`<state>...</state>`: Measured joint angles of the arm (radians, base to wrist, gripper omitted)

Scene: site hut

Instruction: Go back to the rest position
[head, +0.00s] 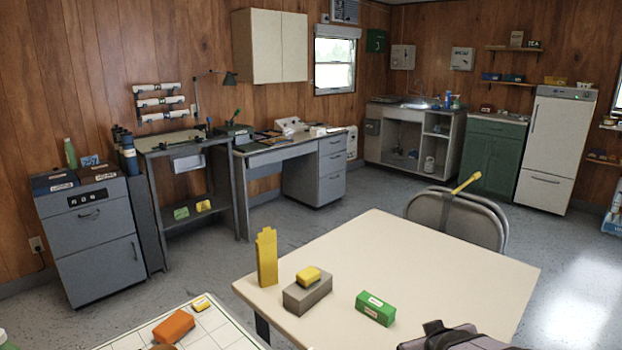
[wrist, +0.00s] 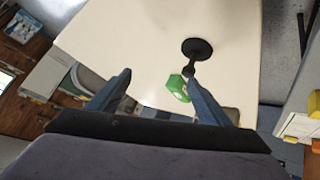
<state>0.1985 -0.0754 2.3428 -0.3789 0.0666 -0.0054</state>
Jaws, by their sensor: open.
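My gripper (wrist: 158,76) is open in the wrist view, its two blue-grey fingers spread wide. No object is held between them. A green object (wrist: 176,87) with a pale mark shows just beside the right fingertip; I cannot tell whether they touch. A black round disc (wrist: 197,48) with a short stem lies beyond that fingertip. Both appear against the pale table top (wrist: 135,35). In the head view, a dark part of my arm (head: 452,337) shows at the bottom edge, low over the table's near right side. The fingertips are not visible there.
The cream table (head: 430,262) holds a yellow stepped block (head: 266,258), a grey block (head: 307,293) with a yellow piece (head: 307,275) on top, and a green box (head: 376,308). A folding chair (head: 455,218) stands behind. A white gridded surface (head: 207,328) with an orange block (head: 173,326) is at lower left.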

